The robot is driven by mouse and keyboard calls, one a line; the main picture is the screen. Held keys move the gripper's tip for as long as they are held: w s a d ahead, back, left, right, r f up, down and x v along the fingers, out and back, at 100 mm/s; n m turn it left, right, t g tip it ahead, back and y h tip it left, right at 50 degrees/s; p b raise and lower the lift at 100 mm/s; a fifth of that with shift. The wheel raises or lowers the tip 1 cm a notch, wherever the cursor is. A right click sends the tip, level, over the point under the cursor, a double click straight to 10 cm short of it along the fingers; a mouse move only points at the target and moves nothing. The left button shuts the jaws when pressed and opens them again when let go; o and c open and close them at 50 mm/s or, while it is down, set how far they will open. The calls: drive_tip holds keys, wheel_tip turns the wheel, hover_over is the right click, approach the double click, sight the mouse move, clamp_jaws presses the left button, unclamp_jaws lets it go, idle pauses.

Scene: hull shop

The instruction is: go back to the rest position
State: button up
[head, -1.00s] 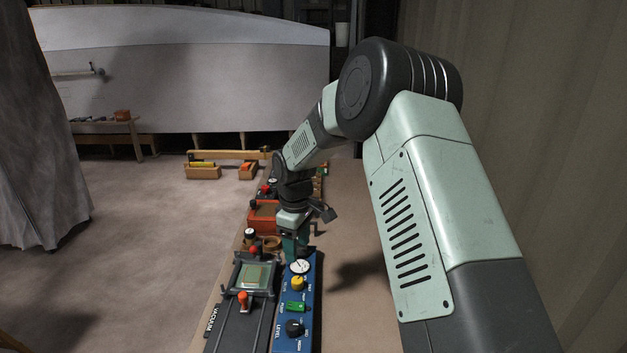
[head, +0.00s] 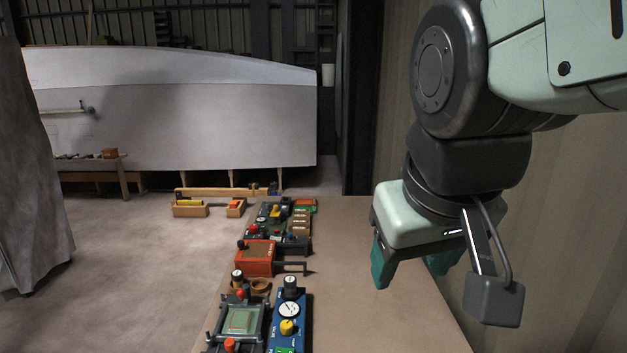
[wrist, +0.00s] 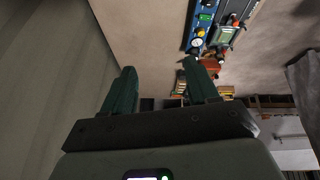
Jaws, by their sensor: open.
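My gripper (head: 412,268) is raised at the right of the head view, above the right part of the bench (head: 365,275). Its teal fingers are apart with nothing between them. In the wrist view the two fingers of my gripper (wrist: 160,88) also stand apart and empty. The blue panel (head: 290,325) with a gauge, a yellow knob and a black knob stands at the bench's left front, well to the left of my gripper and apart from it.
A grey fixture with a greenish plate (head: 243,319) sits beside the blue panel. An orange box (head: 255,257) with a handle and several small devices line the bench's left side. The bench's right part is clear. A corrugated wall (head: 580,200) rises close on the right.

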drive_tip(key=shift+m+t, duration=0.3)
drive_tip(key=shift+m, duration=0.5)
drive_tip(key=s, duration=0.3)
drive_tip(key=s+f, duration=0.1)
drive_tip(key=shift+s+d, duration=0.25)
drive_tip(key=shift+d, duration=0.15)
